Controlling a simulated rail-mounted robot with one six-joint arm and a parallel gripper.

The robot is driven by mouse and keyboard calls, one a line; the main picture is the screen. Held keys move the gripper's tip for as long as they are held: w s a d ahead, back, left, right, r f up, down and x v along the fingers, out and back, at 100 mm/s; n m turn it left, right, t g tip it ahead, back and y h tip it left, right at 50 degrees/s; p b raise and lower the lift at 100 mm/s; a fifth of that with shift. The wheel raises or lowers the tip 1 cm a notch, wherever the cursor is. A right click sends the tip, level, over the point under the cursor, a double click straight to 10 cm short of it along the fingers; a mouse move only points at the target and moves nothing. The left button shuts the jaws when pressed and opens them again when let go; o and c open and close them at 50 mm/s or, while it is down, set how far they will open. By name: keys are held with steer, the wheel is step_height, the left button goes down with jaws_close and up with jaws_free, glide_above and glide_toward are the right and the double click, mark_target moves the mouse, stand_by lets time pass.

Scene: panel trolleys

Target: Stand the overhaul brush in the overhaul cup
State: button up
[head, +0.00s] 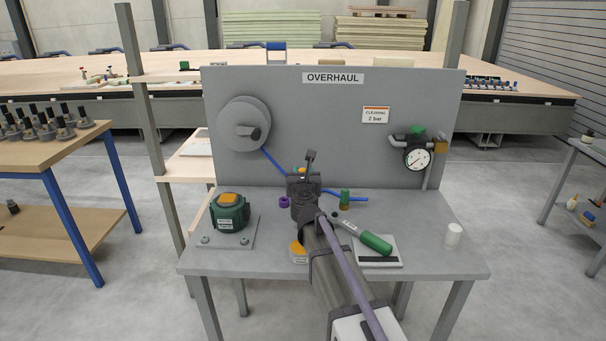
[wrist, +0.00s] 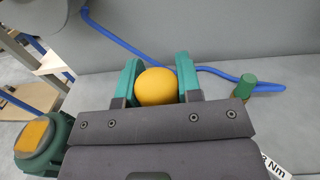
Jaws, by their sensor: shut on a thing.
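My gripper (wrist: 158,85) is shut on a yellow, rounded thing (wrist: 156,87), which shows between its two teal fingers in the wrist view. Only its rounded end shows, so I cannot tell whether it is the overhaul brush. In the head view my gripper (head: 305,172) is over the back middle of the grey bench (head: 215,266), in front of the OVERHAUL panel, and mostly hidden by my arm. A small white cylinder (head: 453,235), possibly the overhaul cup, stands at the bench's right front; I cannot see into it.
A green unit (head: 230,214) with an orange top stands at left. A green-handled tool (head: 374,243) lies by a white card (head: 390,256). A green-and-brown piece (head: 345,199) stands near the blue hose (head: 272,161). A gauge (head: 417,158) hangs on the panel (head: 340,115). The bench's right side is mostly clear.

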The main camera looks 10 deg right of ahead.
step_height(320, 180, down, 6)
steer(key=b, duration=0.6)
steer(key=shift+f, duration=0.25)
stand_by(1.4)
steer(key=o, duration=1)
steer(key=s+a, duration=0.2)
steer(key=s, duration=0.8)
steer(key=shift+s, duration=0.3)
